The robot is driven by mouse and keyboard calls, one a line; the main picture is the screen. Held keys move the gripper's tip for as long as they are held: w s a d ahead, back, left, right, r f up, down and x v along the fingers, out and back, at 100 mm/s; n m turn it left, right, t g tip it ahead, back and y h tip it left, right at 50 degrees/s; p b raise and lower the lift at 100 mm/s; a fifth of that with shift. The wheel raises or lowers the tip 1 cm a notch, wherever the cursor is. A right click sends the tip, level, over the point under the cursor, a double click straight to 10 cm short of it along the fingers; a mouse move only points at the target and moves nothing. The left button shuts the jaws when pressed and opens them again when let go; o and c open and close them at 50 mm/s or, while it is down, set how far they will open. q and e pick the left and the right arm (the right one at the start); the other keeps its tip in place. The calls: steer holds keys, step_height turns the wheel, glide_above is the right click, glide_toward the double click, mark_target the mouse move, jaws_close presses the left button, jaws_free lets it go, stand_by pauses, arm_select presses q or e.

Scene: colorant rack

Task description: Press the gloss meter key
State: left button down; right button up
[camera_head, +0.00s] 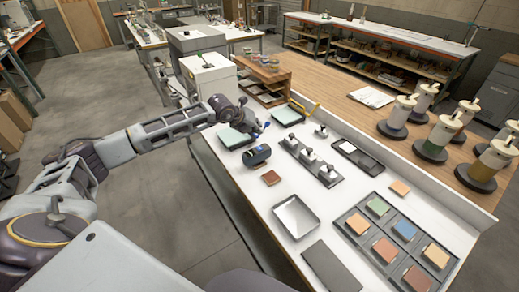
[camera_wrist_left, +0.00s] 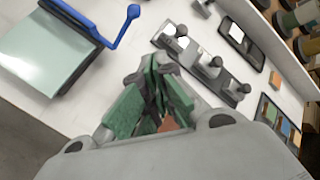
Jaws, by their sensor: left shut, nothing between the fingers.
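In the left wrist view the gripper (camera_wrist_left: 158,90) is shut and empty, with green finger parts. I cannot make out the meter there, so the fingers may hide it. My right gripper is not in view.
A pale green plate (camera_head: 231,138) with a blue lever lies near the gripper. A row of grey levers (camera_head: 309,160), a reddish tile (camera_head: 271,177), a metal tray (camera_head: 296,216) and a tray of colour tiles (camera_head: 393,238) share the bench. Canisters (camera_head: 439,136) stand at right.

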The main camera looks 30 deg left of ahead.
mark_target(258, 147)
arm_select(q)
step_height(258, 147, down, 3)
steer(key=shift+f+b, duration=0.2)
steer(key=shift+b, duration=0.1)
steer(key=shift+f+b, duration=1.2)
steer(key=shift+f, duration=0.1)
stand_by(0.5)
steer(key=shift+f, duration=0.15)
steer(key=shift+f+b, duration=0.3)
steer(key=shift+b, duration=0.35)
steer(key=shift+f+b, duration=0.35)
steer(key=shift+b, duration=0.1)
stand_by(1.1)
steer(key=shift+r, duration=0.2)
stand_by(0.3)
steer(key=shift+r, duration=0.6)
steer(key=shift+r, duration=0.15)
